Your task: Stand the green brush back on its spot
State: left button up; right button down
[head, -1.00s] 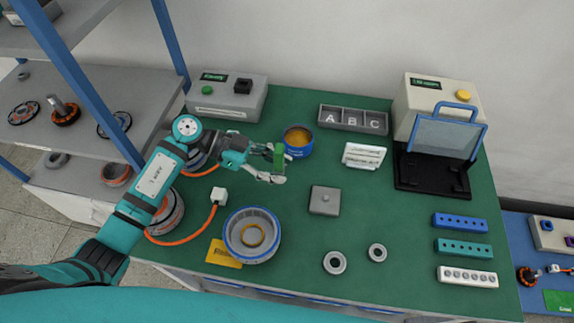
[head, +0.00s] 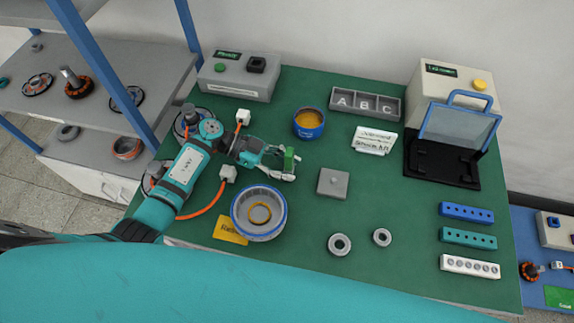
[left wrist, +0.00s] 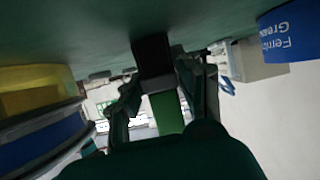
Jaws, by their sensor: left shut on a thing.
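The green brush (head: 289,158) is held in my left gripper (head: 287,166), over the table between the blue grease can and the blue-rimmed ring. In the left wrist view the brush's green handle (left wrist: 168,112) shows between the fingers (left wrist: 160,95), with a dark block-like part (left wrist: 152,58) towards the mat. I cannot tell whether the brush touches the mat. The blue grease can (head: 309,123) with amber contents stands behind the gripper; its lettered side also shows in the left wrist view (left wrist: 288,32). No marked spot for the brush is clear. My right gripper is out of view.
The blue-rimmed ring (head: 236,216) stands in front of the gripper, by a yellow card (head: 230,230). A grey square block (head: 333,183) lies to the right, a white sign (head: 374,141) and an ABC tray (head: 366,104) beyond. An orange cable (head: 205,205) runs left. The mat's middle is mostly clear.

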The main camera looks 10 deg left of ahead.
pick_arm(q)
jog(key=o, duration=1.2)
jog(key=shift+f, duration=0.1)
jog(key=shift+c, duration=0.2)
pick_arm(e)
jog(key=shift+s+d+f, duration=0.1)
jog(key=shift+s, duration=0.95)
pick_arm(q)
jog(key=shift+a, duration=0.15)
jog(key=b+v, duration=0.2)
jog(key=v, duration=0.8)
jog(key=shift+a, duration=0.3)
jog(key=shift+a+r, duration=0.5)
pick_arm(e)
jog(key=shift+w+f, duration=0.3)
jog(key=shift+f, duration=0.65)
